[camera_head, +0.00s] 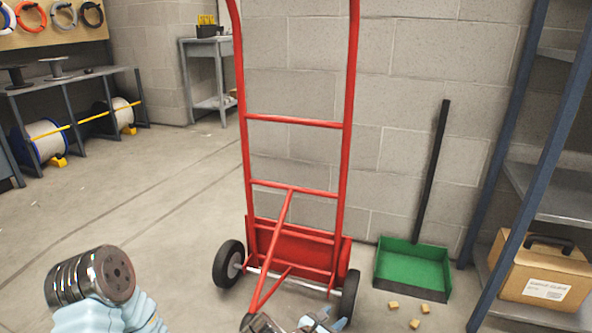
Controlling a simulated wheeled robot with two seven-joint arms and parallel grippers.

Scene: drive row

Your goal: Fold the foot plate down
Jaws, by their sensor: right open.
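A red hand truck (346,130) stands upright in front of the block wall, with a black wheel on each side at its base. Its red foot plate (290,243) is at the bottom of the frame, folded up and standing steeply between the wheels. A red strut (275,240) slants down in front of the plate toward the floor. My right gripper (293,325) shows only in part at the bottom edge, open, low in front of the truck's base. It looks apart from the plate. My left gripper is out of view; part of my left arm shows at the lower left.
A green dustpan (412,270) with a black handle leans by the wall, with several small tan blocks (415,323) in front. A blue-post shelf (540,150) holding a cardboard box (541,270) stands at the right. The floor left of the truck is clear.

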